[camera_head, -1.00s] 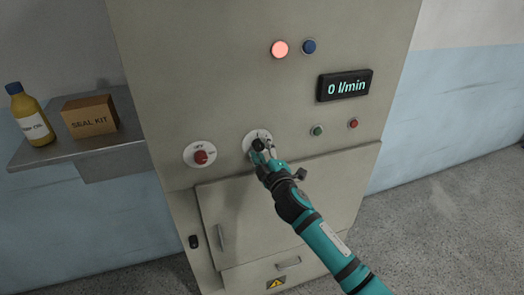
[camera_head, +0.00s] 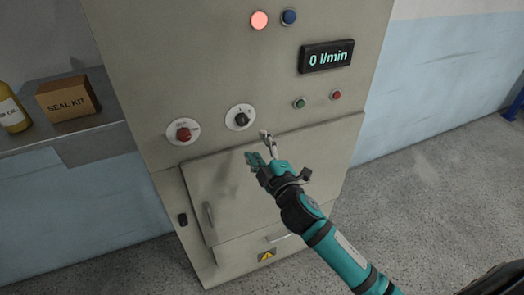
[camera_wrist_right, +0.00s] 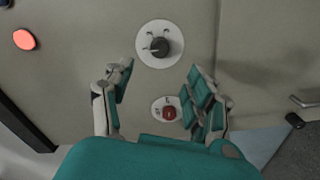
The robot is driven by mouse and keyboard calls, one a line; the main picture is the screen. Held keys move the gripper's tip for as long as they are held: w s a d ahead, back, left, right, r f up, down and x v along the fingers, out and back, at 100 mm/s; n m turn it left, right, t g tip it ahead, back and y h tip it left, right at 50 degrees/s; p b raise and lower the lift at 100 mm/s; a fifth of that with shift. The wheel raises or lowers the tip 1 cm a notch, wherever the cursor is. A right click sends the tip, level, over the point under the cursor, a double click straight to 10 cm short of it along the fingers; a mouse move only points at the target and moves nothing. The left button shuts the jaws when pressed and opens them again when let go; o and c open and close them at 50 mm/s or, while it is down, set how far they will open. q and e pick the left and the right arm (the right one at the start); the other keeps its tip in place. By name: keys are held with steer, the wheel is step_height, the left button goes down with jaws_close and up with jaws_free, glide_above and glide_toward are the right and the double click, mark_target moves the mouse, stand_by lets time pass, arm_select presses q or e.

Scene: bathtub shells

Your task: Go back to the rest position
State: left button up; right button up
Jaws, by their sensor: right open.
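My right gripper (camera_head: 263,147) is open and empty in front of the grey cabinet (camera_head: 215,70), just below and right of a black rotary knob (camera_head: 241,119) on a white round plate. The knob is clear of the fingers. It also shows in the right wrist view (camera_wrist_right: 160,46), beyond the open fingers (camera_wrist_right: 160,95). A red knob (camera_head: 183,134) on a white plate is left of the black one; in the right wrist view the red knob (camera_wrist_right: 169,113) appears between the fingers. My left gripper is not in view.
A lit red lamp (camera_head: 259,20), a blue button (camera_head: 289,17) and a display (camera_head: 326,57) reading 0 l/min are above. Green (camera_head: 299,103) and red (camera_head: 336,94) buttons sit below it. A shelf (camera_head: 95,139) at left holds a seal kit box (camera_head: 68,98) and a bottle (camera_head: 12,112).

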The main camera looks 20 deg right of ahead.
steer(key=shift+s, duration=0.7)
steer(key=shift+f, duration=0.15)
step_height(320, 180, down, 24)
steer(key=s+d+m+g+b, duration=0.2)
steer(key=g+b, duration=0.1)
steer(key=g, duration=0.2)
steer(key=s+d+f+m+g+b, duration=0.15)
steer(key=s+f, duration=0.35)
steer(key=f, duration=0.6)
steer(key=s+f+m+g+b, duration=0.25)
steer(key=s+f, duration=0.35)
steer(key=f, duration=0.5)
steer(key=s+f+m+g+b, duration=0.1)
steer(key=s+f+g, duration=0.1)
steer(key=s+f, duration=0.6)
steer(key=s+f+m+g+b, duration=0.1)
steer(key=s+f+m+g, duration=0.1)
steer(key=s+f, duration=0.6)
steer(key=s+f+m+g+b, duration=0.1)
steer(key=s+f+g, duration=0.3)
steer(key=s, duration=1.5)
step_height(320, 180, down, 4)
steer(key=shift+a+m+h+b, duration=0.15)
steer(key=shift+m+h+b, duration=0.15)
steer(key=shift+m, duration=0.2)
